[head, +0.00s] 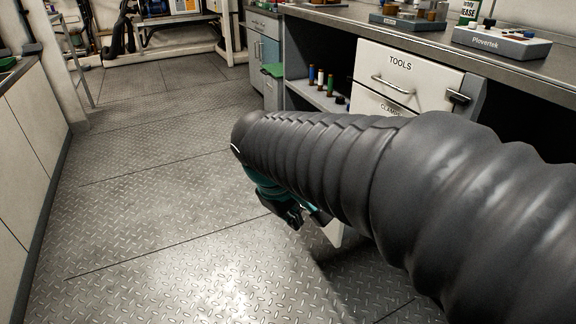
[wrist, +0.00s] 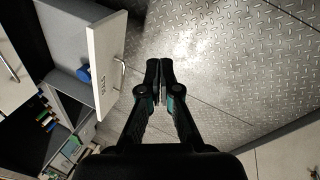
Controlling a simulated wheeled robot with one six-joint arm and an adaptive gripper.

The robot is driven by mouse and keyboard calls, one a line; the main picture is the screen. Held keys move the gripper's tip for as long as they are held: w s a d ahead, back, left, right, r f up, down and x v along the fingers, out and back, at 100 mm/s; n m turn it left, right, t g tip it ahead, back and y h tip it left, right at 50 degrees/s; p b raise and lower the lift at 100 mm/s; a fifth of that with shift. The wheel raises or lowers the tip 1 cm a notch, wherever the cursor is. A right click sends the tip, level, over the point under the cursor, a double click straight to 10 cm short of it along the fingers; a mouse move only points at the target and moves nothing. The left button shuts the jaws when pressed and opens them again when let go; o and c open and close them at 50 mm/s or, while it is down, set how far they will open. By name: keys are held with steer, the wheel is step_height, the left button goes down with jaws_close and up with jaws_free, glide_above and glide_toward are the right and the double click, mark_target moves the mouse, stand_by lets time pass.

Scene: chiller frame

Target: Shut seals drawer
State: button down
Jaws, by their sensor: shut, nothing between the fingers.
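The open drawer (wrist: 107,62) sticks out from the cabinet in the wrist view. Its white front carries a small label, too small to read, and a bar handle (wrist: 121,74). A blue object (wrist: 84,74) shows inside the drawer. In the head view only a corner of a white front (head: 334,233) shows below my sleeved arm, which hides the rest. My gripper (wrist: 160,66) is shut and empty, its fingertips over the floor just to the right of the handle, apart from it. It also shows in the head view (head: 297,217), partly hidden under the arm.
A shut drawer marked TOOLS (head: 400,66) and one marked CLAMPS (head: 378,103) sit under the worktop (head: 420,40). Bottles (head: 320,78) stand on an open shelf to their left. The metal floor (head: 150,180) is clear. Pale cabinets (head: 25,150) line the left side.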

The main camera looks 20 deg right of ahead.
steer(key=w+d+f+n+g+h+p, duration=0.1)
steer(key=w+f+n+h, duration=0.15)
steer(key=w, duration=0.35)
steer(key=w+d+f+n+g+h, duration=0.1)
steer(key=w+d+n+h, duration=0.15)
steer(key=w, duration=0.25)
steer(key=w+d+f+n+g+h+p, duration=0.1)
steer(key=w+n+h, duration=0.15)
steer(key=w, duration=0.35)
steer(key=w+a+f+n+t+h, duration=0.2)
steer(key=w+a+f+n+h, duration=0.2)
steer(key=w+f+n+h, duration=0.6)
steer(key=w+d+m+y+p, duration=0.2)
steer(key=d+m+y, duration=0.1)
steer(key=d, duration=1.1)
steer(key=shift+w+r, duration=0.35)
steer(key=shift+r, duration=0.05)
steer(key=shift+m, duration=0.25)
